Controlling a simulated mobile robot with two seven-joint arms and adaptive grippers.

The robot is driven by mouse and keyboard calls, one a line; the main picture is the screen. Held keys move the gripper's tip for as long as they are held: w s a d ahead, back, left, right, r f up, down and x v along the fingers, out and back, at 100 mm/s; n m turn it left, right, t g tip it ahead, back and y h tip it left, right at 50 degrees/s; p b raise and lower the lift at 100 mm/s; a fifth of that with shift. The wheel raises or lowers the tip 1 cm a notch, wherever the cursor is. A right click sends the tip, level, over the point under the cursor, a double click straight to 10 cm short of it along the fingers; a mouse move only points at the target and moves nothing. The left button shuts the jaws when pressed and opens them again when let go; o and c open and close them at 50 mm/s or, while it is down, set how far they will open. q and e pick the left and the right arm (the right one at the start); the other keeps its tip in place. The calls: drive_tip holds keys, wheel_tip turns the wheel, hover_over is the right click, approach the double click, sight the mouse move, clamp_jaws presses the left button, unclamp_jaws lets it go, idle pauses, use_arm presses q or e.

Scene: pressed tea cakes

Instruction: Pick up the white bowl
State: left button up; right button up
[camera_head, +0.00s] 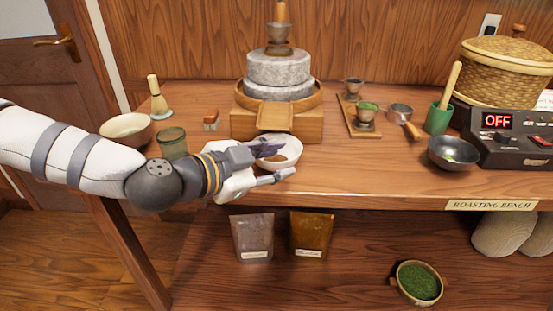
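A small white bowl (291,150) with a brownish inside sits on the bench top, in front of the stone mill. My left gripper (284,160) reaches it from the left. Its fingers are spread: the dark upper finger lies over the bowl's opening and the pale lower finger is in front of the near wall. I cannot tell whether either finger touches the bowl. The gripper hides the bowl's left part. A wider cream bowl (126,129) stands at the bench's left end. My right gripper is not in view.
The stone mill (278,70) on its wooden base (303,127) stands behind the bowl. A green glass cup (172,143) is near my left forearm. A dark bowl (453,153) and a roaster control box (512,140) are at right. Bench (350,177) right of the white bowl is clear.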

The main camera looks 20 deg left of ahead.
sight(287, 160)
use_arm(q)
drive_tip(key=x, duration=0.3)
drive_tip(key=shift+f+b, duration=0.3)
drive_tip(key=shift+f, duration=0.1)
drive_tip(key=shift+w+r, duration=0.1)
drive_tip(key=shift+w, duration=0.1)
drive_tip(key=shift+r, duration=0.15)
clamp_jaws()
